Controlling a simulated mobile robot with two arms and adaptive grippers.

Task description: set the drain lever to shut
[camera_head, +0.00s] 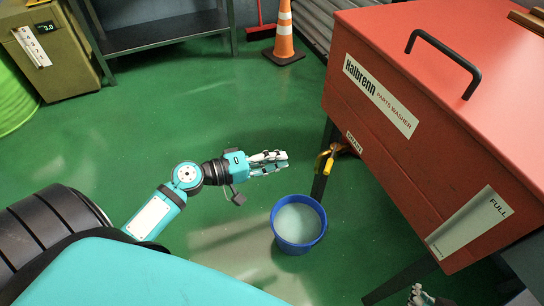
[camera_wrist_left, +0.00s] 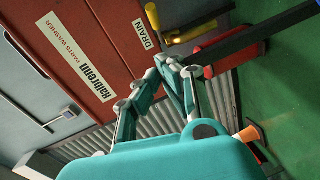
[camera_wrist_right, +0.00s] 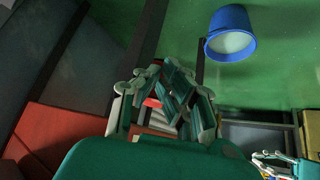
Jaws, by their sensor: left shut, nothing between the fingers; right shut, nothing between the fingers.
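The drain lever (camera_head: 328,163) is yellow, on a brass-coloured valve low on the red parts washer (camera_head: 440,130), near the DRAIN label (camera_head: 354,143). In the left wrist view the yellow lever (camera_wrist_left: 153,17) shows at the top, beyond the fingertips. I cannot tell its exact setting. My left gripper (camera_head: 286,159) is shut and empty, left of the lever and apart from it. It also shows in the left wrist view (camera_wrist_left: 166,62). My right gripper (camera_head: 420,292) is shut and empty, low at the washer's near side; it also shows in the right wrist view (camera_wrist_right: 160,78).
A blue bucket (camera_head: 297,238) with pale liquid stands on the green floor below the valve. The washer's dark legs (camera_head: 325,160) stand close to the lever. An orange cone (camera_head: 284,38) and a dark shelf (camera_head: 165,32) are at the back. The floor left of the bucket is clear.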

